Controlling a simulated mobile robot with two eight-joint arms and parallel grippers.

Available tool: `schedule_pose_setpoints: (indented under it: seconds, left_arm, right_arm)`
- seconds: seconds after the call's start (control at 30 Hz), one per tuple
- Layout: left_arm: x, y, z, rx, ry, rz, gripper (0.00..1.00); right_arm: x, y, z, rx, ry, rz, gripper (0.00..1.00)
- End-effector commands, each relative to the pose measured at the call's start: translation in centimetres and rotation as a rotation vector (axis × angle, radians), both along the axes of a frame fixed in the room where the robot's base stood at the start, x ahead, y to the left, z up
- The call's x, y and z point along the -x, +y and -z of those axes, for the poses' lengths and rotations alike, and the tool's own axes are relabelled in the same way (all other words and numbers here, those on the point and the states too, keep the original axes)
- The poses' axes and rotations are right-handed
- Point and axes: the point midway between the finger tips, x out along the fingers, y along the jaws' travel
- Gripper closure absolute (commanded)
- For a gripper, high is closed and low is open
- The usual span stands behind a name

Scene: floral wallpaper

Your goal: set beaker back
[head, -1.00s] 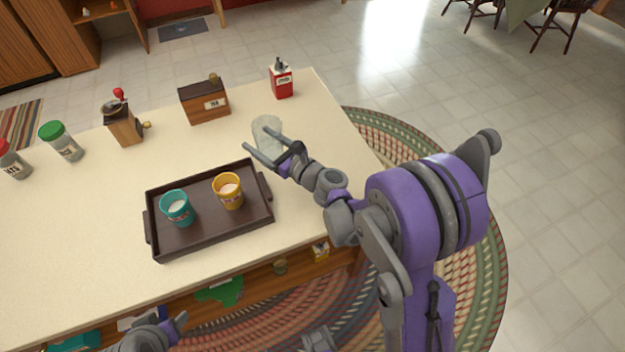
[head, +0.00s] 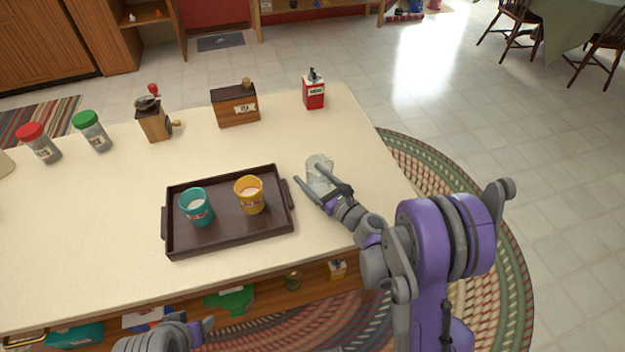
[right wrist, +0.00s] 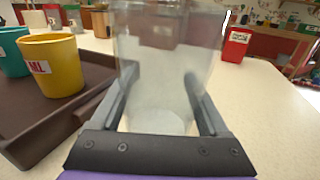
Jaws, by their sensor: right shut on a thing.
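A clear glass beaker (head: 319,172) stands upright at the counter's right part, to the right of the tray. My right gripper (head: 318,188) is shut on it, a finger on each side. In the right wrist view the beaker (right wrist: 168,75) fills the space between the fingers (right wrist: 160,105); its base seems at or just above the counter, and I cannot tell which. My left gripper (head: 200,330) is low at the front edge of the head view, away from the beaker; its fingers are only partly visible.
A dark tray (head: 230,235) holds a teal cup (head: 196,208) and a yellow cup (head: 249,196), close left of the gripper. Behind stand a grinder (head: 154,121), a wooden box (head: 235,105) and a red tin (head: 313,92). Shakers (head: 92,132) stand left. Counter right of the beaker is clear.

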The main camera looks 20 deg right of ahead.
Motion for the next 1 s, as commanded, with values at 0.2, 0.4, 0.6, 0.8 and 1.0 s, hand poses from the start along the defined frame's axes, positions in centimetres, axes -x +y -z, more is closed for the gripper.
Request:
schedule_pose_setpoints:
  seconds: [0.2, 0.4, 0.6, 0.8, 1.0]
  left_arm:
    - [0.01, 0.00, 0.16, 0.000, 0.000, 0.000, 0.40]
    - [0.03, 0.00, 0.35, 0.000, 0.001, 0.000, 0.40]
    - [0.03, 0.00, 0.49, 0.000, 0.002, 0.000, 0.40]
    - [0.03, 0.00, 0.47, 0.000, 0.001, 0.000, 0.40]
    - [0.01, 0.00, 0.21, 0.000, 0.001, 0.000, 0.40]
  right_arm:
    - [0.03, 0.01, 0.87, 0.000, 0.000, 0.000, 0.99]
    - [0.03, 0.00, 1.03, 0.000, 0.000, 0.000, 0.99]
    - [0.02, 0.00, 1.15, 0.000, 0.000, 0.000, 0.00]
    - [0.02, 0.00, 1.13, 0.000, 0.000, 0.000, 0.00]
    - [0.74, -0.44, 0.82, 0.000, 0.000, 0.003, 0.00]
